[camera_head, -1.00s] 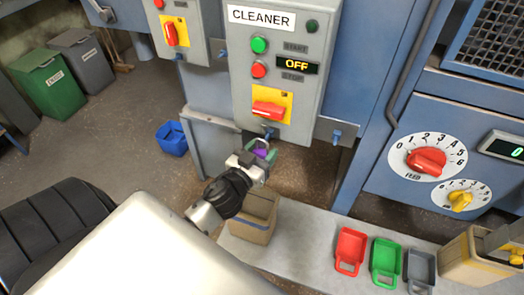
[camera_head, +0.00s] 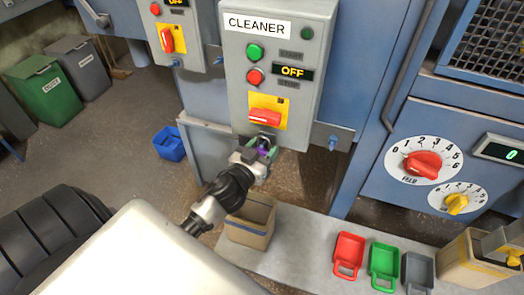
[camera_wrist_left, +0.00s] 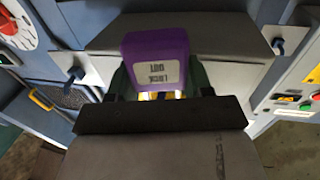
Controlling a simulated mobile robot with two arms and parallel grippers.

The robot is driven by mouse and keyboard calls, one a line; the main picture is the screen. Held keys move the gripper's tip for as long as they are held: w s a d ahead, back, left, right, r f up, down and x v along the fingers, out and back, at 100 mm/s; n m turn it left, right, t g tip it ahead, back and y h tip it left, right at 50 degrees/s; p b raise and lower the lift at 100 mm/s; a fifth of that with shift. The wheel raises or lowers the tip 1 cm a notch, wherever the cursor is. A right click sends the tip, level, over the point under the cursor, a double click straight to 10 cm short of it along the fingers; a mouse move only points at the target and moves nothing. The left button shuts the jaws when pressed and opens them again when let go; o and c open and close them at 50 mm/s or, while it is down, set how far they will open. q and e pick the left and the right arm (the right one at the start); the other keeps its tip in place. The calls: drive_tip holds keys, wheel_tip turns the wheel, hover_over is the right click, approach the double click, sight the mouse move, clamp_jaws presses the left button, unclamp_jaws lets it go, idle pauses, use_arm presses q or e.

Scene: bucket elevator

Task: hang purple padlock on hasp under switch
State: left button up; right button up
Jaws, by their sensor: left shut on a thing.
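The purple padlock (camera_wrist_left: 156,52) with a white label is between the fingers of my left gripper (camera_wrist_left: 155,88) in the left wrist view. In the head view my left gripper (camera_head: 261,150) holds the padlock (camera_head: 264,150) just under the CLEANER switch box. The red rotary switch (camera_head: 265,117) on its yellow plate sits directly above. The hasp below the switch is mostly hidden by the gripper, and I cannot tell whether the shackle is through it. My right gripper is not in view.
The grey CLEANER box (camera_head: 280,75) reads OFF. An open cardboard bin (camera_head: 250,222) stands below my gripper. Red (camera_head: 348,253), green (camera_head: 384,264) and grey (camera_head: 418,270) scoops lie on the pale slab to the right. A blue bin (camera_head: 170,143) stands on the floor.

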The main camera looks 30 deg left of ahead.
use_arm(q)
drive_tip(key=shift+w, duration=0.15)
drive_tip(key=shift+f+b, duration=0.7)
drive_tip(key=shift+f, duration=0.1)
idle(0.4)
idle(0.3)
drive_tip(key=o, duration=1)
drive_tip(key=shift+o, duration=0.2)
drive_tip(key=s+d, duration=0.2)
drive_tip(key=s, duration=0.7)
drive_tip(key=shift+s+d+f, duration=0.15)
drive_tip(key=shift+s+f, duration=0.15)
drive_tip(key=shift+s, duration=0.1)
idle(0.6)
